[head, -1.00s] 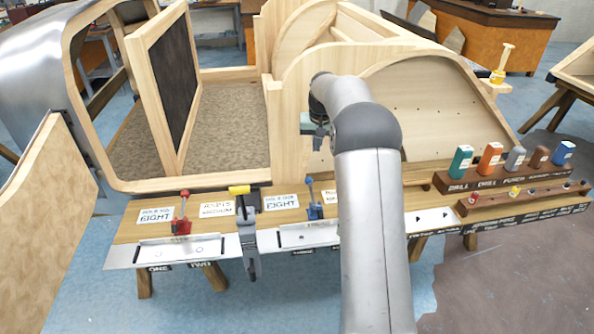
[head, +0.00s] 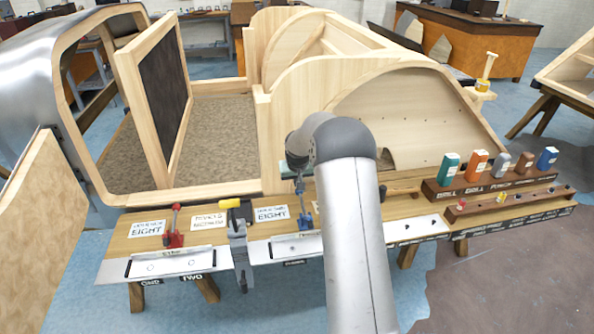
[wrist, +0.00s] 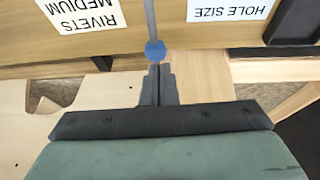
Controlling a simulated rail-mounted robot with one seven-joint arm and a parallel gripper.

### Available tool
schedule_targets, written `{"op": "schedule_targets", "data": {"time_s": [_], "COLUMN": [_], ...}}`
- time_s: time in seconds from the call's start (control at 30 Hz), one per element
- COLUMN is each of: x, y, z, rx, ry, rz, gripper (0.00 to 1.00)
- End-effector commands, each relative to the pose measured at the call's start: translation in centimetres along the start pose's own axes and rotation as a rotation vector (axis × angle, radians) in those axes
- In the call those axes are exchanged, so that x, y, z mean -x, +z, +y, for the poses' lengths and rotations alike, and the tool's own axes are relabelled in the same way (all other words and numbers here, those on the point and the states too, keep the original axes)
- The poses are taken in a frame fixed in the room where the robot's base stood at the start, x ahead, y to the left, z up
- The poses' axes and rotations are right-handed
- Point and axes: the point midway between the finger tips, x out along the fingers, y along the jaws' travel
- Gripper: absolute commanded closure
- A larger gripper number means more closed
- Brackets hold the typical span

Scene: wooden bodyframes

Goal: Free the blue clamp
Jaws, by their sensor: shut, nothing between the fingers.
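The blue clamp (head: 305,222) stands on the wooden workbench (head: 200,240), its lever upright, partly beside my arm. In the wrist view the blue tip of its lever (wrist: 155,50) and the grey rod (wrist: 150,18) show just past my fingertips. My gripper (wrist: 154,68) is shut and empty, with its fingers together right at the blue tip; I cannot tell if they touch it. In the head view my gripper (head: 298,172) is at the top of the clamp's lever, largely hidden by my wrist.
A red clamp (head: 173,238) and a yellow-topped grey clamp (head: 237,235) stand to the left along the bench. Paper labels (head: 271,214) lie behind them. Coloured bottles (head: 478,165) stand on a rack at right. The wooden body frame (head: 270,150) rises behind the bench.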

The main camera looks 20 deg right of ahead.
Motion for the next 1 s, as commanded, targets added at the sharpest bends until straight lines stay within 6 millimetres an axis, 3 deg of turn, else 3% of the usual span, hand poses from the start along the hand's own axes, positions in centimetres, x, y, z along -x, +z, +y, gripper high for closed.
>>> {"op": "schedule_targets", "data": {"time_s": [0.2, 0.6, 0.8, 1.0], "x": [-1.9, -2.3, -4.1, -4.2], "y": [0.2, 0.3, 0.6, 0.5], "z": [0.2, 0.2, 0.2, 0.3], "rx": [0.001, 0.001, 0.000, 0.001], "ry": [0.000, 0.000, 0.001, 0.000], "rz": [0.001, 0.001, 0.000, -0.001], "gripper": [1.00, 1.00, 1.00, 1.00]}}
